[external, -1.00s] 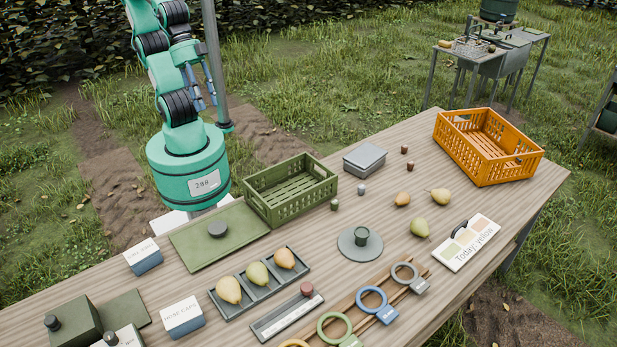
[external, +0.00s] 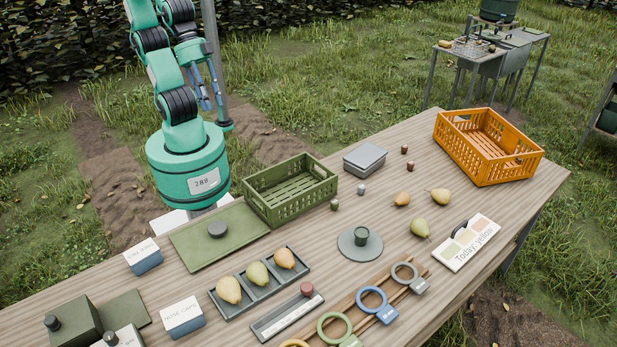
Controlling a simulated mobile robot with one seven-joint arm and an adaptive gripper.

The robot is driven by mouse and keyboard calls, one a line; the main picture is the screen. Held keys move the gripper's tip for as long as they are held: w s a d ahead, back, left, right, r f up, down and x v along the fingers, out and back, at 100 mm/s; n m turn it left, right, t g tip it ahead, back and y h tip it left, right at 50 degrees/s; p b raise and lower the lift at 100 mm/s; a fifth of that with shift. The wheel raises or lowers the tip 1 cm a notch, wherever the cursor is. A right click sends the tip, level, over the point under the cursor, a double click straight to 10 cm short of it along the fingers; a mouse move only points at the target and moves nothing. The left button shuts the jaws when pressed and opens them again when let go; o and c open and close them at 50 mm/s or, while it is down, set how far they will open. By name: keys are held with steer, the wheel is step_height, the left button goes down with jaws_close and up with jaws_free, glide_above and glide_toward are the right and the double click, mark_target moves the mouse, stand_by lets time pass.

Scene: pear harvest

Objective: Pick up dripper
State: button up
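Nothing in view is marked as a dripper, and I cannot tell for sure which item it is. My gripper (external: 209,92) hangs beside my arm, behind the table and well away from these items. Its two bluish fingers look apart, with nothing visible between them.
A green crate (external: 311,203) stands near my base and an orange crate (external: 526,168) at the far right. A tray (external: 222,306) holds three pears. Coloured rings (external: 333,318) lie at the front. Loose pears (external: 420,228) and a sign (external: 459,257) lie at the right.

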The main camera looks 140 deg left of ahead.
steer(key=w+a+f+g+p, duration=0.2)
steer(key=w+a+p, duration=0.3)
steer(key=w, duration=0.5)
steer(key=w+a+f+g+p, duration=0.1)
steer(key=w+a+f+p, duration=0.1)
steer(key=w+a, duration=0.7)
steer(key=w+a+f+g+p, duration=0.1)
steer(key=w+a+f+p, duration=0.2)
steer(key=a+f, duration=0.4)
steer(key=w+a+f+g+p, duration=0.1)
steer(key=w+a+f+p, duration=0.2)
steer(key=f, duration=1.2)
steer(key=w+a, duration=0.2)
steer(key=a, duration=0.3)
steer(key=shift+w+a+p, duration=0.2)
steer(key=shift+a+p, duration=0.1)
steer(key=shift+p, duration=0.1)
glide_above(334, 201)
steer(key=shift+w+d+f+b, duration=0.1)
steer(key=shift+f+b, duration=0.2)
steer(key=shift+f, duration=3.95)
steer(key=shift+f, duration=0.1)
